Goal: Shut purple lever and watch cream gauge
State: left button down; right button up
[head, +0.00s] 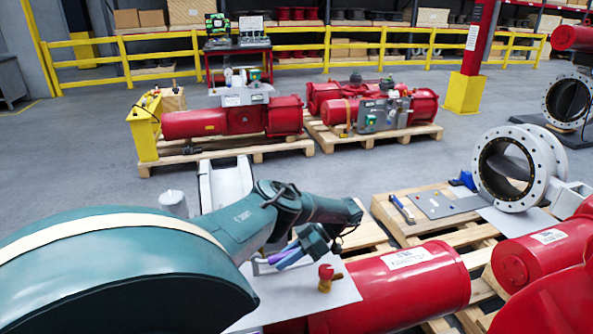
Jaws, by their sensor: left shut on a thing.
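The purple lever (291,258) shows as a small purple bar above a pale plate (340,291) beside the near red actuator cylinder (405,286). My left arm reaches in from the left, and my left gripper (305,246) is at the lever, shut on it. The dark gripper body and wrist hide part of the lever and its mount. A red knob on a brass-coloured fitting (325,279) stands on the plate just right of the lever. I cannot pick out a cream gauge face. My right gripper is not in view.
A large white flanged valve body (518,167) stands on a pallet at right, near a hammer (402,209) and a grey plate (442,202). Other red actuators (235,121) lie on pallets behind. A yellow railing (160,57) crosses the back. Grey floor is open between.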

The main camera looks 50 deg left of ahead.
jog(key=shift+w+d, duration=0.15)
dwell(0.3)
pick_arm(q)
jog(key=c, duration=1.3)
grip_release()
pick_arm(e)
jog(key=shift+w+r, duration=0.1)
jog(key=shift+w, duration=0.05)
